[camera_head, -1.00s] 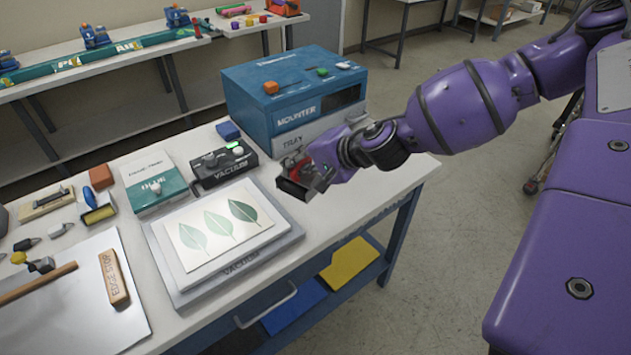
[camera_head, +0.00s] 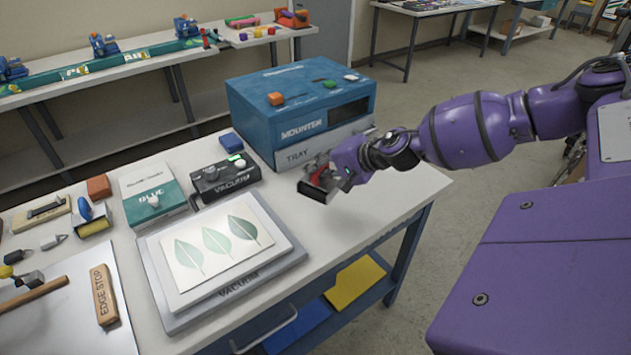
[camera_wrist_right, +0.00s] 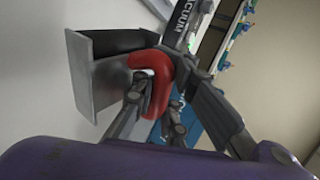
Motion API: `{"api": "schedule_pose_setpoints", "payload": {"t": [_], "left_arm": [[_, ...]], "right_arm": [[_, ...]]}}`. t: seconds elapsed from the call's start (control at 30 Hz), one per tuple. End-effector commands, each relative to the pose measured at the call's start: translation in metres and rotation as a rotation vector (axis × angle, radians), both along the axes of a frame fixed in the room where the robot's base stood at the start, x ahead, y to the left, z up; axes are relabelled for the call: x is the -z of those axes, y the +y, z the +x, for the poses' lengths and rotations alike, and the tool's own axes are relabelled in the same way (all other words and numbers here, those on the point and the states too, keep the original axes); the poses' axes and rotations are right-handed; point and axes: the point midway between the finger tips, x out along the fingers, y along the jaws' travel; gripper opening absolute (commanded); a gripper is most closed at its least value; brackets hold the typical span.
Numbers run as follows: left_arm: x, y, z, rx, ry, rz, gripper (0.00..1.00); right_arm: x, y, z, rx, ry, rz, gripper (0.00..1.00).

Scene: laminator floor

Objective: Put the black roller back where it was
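The black roller (camera_wrist_right: 125,42) has a grey metal frame and a red curved handle; in the head view its dark end (camera_head: 315,190) shows, partly hidden by my gripper. My right gripper (camera_head: 330,181) is shut on the red handle, with its fingers on both sides of it in the right wrist view (camera_wrist_right: 152,95). It holds the roller over the white table, in front of the blue mounter's tray and right of the vacuum box. I cannot tell whether the roller touches the table. My left gripper is not in view.
The vacuum plate (camera_head: 165,310) with a leaf print lies left of the roller. The vacuum box (camera_head: 226,176), the blue mounter (camera_head: 248,110) and a glue box (camera_head: 130,186) stand behind. A yellow-and-blue roller tool (camera_head: 92,220) lies farther left. The table's right end (camera_head: 405,195) is clear.

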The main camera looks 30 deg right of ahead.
Motion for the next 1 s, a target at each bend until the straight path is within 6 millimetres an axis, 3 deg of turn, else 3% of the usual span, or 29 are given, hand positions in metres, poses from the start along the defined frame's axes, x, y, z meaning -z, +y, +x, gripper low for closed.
{"api": "schedule_pose_setpoints", "payload": {"t": [0.03,0.4,0.6,1.0], "left_arm": [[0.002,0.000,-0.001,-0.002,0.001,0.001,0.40],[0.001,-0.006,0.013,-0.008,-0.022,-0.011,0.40],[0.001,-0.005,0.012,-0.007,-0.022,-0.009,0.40],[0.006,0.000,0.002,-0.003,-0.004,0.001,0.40]], "right_arm": [[0.013,-0.006,0.003,0.004,0.006,-0.001,0.00],[0.037,-0.027,0.019,0.004,-0.003,0.001,0.00],[0.061,-0.025,0.019,0.002,-0.006,0.002,0.00],[0.066,-0.025,0.019,0.001,-0.006,0.001,0.00]]}}
